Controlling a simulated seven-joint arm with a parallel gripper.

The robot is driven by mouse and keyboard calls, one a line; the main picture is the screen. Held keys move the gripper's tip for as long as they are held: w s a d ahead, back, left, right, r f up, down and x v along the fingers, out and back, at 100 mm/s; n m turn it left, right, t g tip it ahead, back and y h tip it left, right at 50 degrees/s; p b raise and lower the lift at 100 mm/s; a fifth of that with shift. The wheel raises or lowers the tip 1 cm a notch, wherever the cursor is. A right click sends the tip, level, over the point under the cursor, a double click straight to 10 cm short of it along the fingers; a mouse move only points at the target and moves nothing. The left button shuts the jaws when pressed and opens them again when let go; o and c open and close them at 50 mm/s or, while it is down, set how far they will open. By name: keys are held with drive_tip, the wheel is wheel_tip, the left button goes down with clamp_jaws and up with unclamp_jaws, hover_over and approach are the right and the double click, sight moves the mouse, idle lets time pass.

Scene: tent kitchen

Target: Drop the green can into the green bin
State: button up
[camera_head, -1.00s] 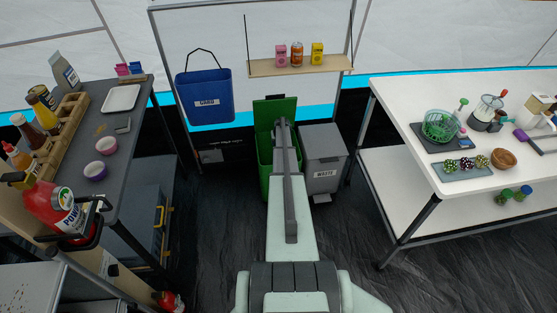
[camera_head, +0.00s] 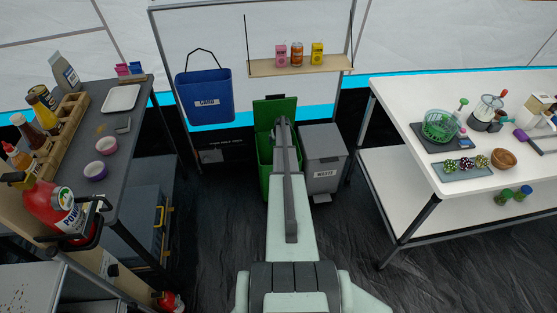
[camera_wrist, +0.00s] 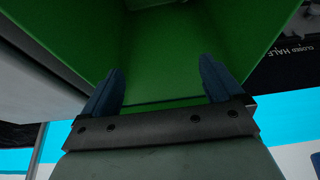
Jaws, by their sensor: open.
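The green bin (camera_head: 266,145) stands at the back centre with its green lid (camera_head: 274,108) raised. My arm reaches over it and hides part of its opening. In the wrist view the two dark blue fingers of my gripper (camera_wrist: 159,86) are spread apart, with nothing between them. The green walls of the bin (camera_wrist: 165,52) fill the view past the fingers. My gripper itself is hidden behind my arm in the head view. I cannot make out the green can in either view; the bin's floor is not clearly seen.
A grey waste bin (camera_head: 323,150) stands close at the right of the green bin. A blue bin (camera_head: 205,97) hangs at the left. A shelf (camera_head: 300,67) with small packages is above. Tables flank both sides; the dark floor (camera_head: 220,235) between is clear.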

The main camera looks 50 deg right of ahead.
drive_tip(key=v, duration=1.2)
drive_tip(key=shift+r, duration=0.3)
drive_tip(key=shift+a, duration=0.1)
drive_tip(key=s+a+f+n+g+y, duration=0.1)
drive_tip(key=s+a+f+n+g, duration=0.2)
drive_tip(key=s+a, duration=0.8)
drive_tip(key=s+a+f+n+g+y, duration=0.1)
drive_tip(key=s+a, duration=1)
drive_tip(key=a, duration=2.5)
drive_tip(key=s+a+f+n+g+y, duration=0.1)
drive_tip(key=s+a+f+n+g, duration=0.4)
drive_tip(key=s+a, duration=0.6)
drive_tip(key=a+g, duration=0.1)
drive_tip(key=a, duration=1.1)
drive_tip(key=shift+s+a+f, duration=0.2)
drive_tip(key=shift+s+a, duration=0.1)
drive_tip(key=shift+a, duration=0.05)
